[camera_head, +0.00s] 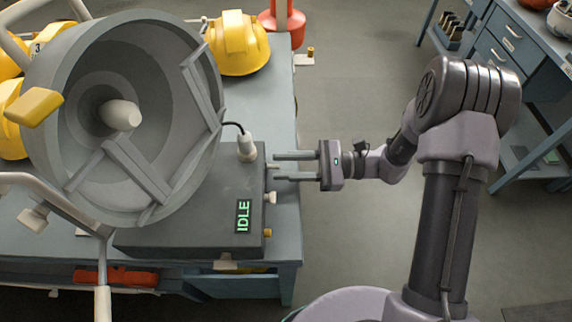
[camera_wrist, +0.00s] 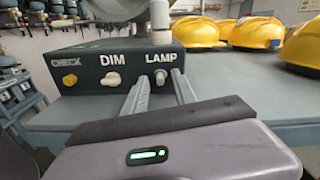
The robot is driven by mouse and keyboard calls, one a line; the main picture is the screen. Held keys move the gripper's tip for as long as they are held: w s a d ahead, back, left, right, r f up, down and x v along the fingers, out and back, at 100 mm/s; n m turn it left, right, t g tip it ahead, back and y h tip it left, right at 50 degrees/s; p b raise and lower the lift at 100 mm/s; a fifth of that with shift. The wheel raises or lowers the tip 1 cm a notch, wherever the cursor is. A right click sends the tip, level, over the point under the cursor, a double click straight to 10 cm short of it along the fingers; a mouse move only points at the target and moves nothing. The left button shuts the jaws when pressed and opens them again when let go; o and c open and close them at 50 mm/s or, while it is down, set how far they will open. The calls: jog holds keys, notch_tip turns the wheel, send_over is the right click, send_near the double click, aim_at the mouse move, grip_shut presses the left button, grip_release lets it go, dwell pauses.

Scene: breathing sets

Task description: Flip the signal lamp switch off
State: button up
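In the wrist view the box's side panel (camera_wrist: 105,66) carries a small metal toggle (camera_wrist: 161,78) under the label LAMP. Its on or off position is too small to tell. My gripper (camera_wrist: 158,86) is open, with its two fingers pointing at the panel and the LAMP toggle showing between their tips. In the head view my gripper (camera_head: 274,167) reaches the box's right side from the right, with nothing held.
A white DIM knob (camera_wrist: 111,79) and a yellow CHECK button (camera_wrist: 70,79) sit left of the toggle. A cable plug (camera_head: 246,148) stands on the box top. Yellow helmets (camera_head: 238,45) lie on the bench behind. Open floor (camera_head: 370,90) lies to the right.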

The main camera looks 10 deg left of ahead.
grip_shut()
jog(key=r+h+p, duration=0.1)
jog(key=p, duration=0.2)
jog(key=shift+r+p, duration=0.3)
jog(key=shift+r, duration=0.1)
jog(key=shift+a+r+t+h+p, duration=0.1)
jog(key=shift+r+t+h+p, duration=0.25)
jog(key=shift+h+p, duration=0.5)
jog(key=shift+a+f+t+h+p, duration=0.15)
jog(key=shift+t+h+p, duration=0.1)
jog(key=shift+h+p, duration=0.5)
jog(key=shift+f, duration=0.2)
grip_release()
jog(key=p+v, duration=0.3)
jog(key=v, duration=1.4)
jog(key=shift+d, duration=0.25)
